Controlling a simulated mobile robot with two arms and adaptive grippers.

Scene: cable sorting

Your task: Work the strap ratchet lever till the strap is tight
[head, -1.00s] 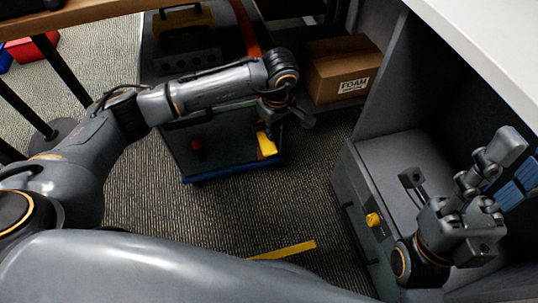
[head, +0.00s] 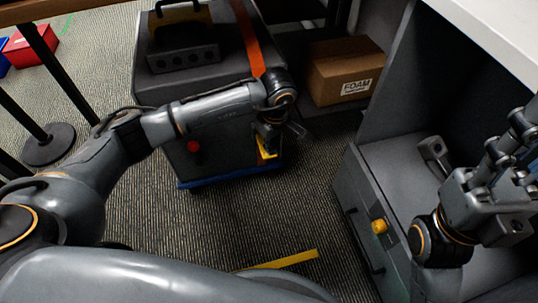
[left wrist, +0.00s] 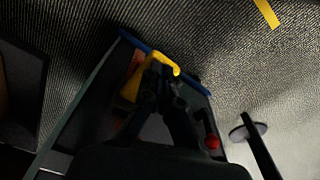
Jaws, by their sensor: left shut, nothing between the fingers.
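A dark grey case (head: 225,164) on a blue base stands on the carpet, with an orange strap (head: 248,38) over its top. The yellow ratchet lever (head: 267,152) is on the case's front side, partly hidden by my left gripper. In the left wrist view the lever (left wrist: 131,88) shows as a yellow hook-like shape beside the fingers. My left gripper (head: 270,143) is shut and empty, right at the lever; whether it touches is unclear. It also shows in the left wrist view (left wrist: 160,78). My right gripper (head: 476,145) is open at the right, over the grey cabinet.
A cardboard box (head: 343,70) marked FOAM stands behind right of the case. A grey cabinet (head: 352,200) with a yellow knob (head: 379,226) is at the right. A yellow strip (head: 285,261) lies on the carpet. A post base (head: 48,145) stands at the left.

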